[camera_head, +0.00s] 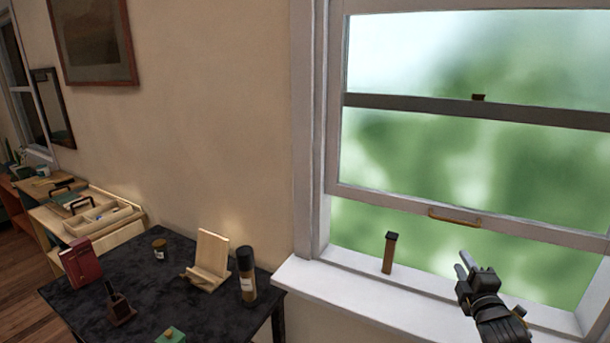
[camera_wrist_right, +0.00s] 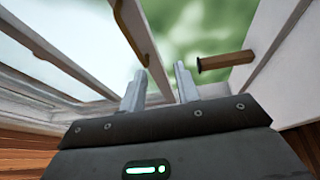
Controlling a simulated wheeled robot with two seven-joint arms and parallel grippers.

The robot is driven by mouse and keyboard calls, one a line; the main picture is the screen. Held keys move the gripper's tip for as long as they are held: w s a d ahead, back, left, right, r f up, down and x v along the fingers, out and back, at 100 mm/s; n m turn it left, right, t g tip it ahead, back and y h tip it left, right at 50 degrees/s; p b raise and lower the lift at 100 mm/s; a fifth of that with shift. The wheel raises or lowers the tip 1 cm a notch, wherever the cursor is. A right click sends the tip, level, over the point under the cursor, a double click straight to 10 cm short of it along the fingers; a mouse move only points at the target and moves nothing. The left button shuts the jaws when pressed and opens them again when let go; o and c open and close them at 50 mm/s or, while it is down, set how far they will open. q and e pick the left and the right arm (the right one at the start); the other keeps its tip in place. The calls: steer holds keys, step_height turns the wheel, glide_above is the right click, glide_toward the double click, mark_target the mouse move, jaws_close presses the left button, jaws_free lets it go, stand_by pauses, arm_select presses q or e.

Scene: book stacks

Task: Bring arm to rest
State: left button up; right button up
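My right gripper (camera_head: 464,266) is raised in front of the window, over the right part of the white sill. In the right wrist view its two fingers (camera_wrist_right: 160,82) are apart with nothing between them. A wooden block with a dark top (camera_head: 389,253) stands upright on the sill, left of the gripper and apart from it. It also shows in the right wrist view (camera_wrist_right: 226,61), beyond the fingers. My left gripper does not show in either view.
The window sash (camera_head: 520,227) with its brass handle (camera_head: 453,216) is raised above the sill (camera_head: 330,285). A dark table (camera_head: 150,300) at lower left holds a red book (camera_head: 81,262), a wooden stand (camera_head: 208,262), a dark bottle (camera_head: 246,275) and small items. A wooden desk (camera_head: 100,235) stands behind it.

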steer(key=s+a+f+m+g+y, duration=0.1)
steer(key=s+a+f+m+g, duration=0.35)
steer(key=s+f, duration=0.35)
steer(key=s+a+f+m+g+y, duration=0.1)
steer(key=s+a+f+m+g, duration=0.2)
steer(key=s+a+f, duration=0.55)
steer(key=s+a+f+m+g+y, duration=0.1)
steer(key=s+a+f+m+g, duration=0.25)
steer(key=s, duration=0.65)
steer(key=s+a+f+m+g, duration=0.25)
steer(key=s+f+g, duration=0.2)
steer(key=s, duration=0.45)
step_height(320, 180, down, 27)
steer(key=s, duration=0.2)
steer(key=s+d+f+g, duration=0.2)
steer(key=s+f, duration=1.4)
steer(key=shift+s+d+b, duration=0.3)
steer(key=shift+d+b, duration=0.1)
steer(key=shift+b, duration=0.05)
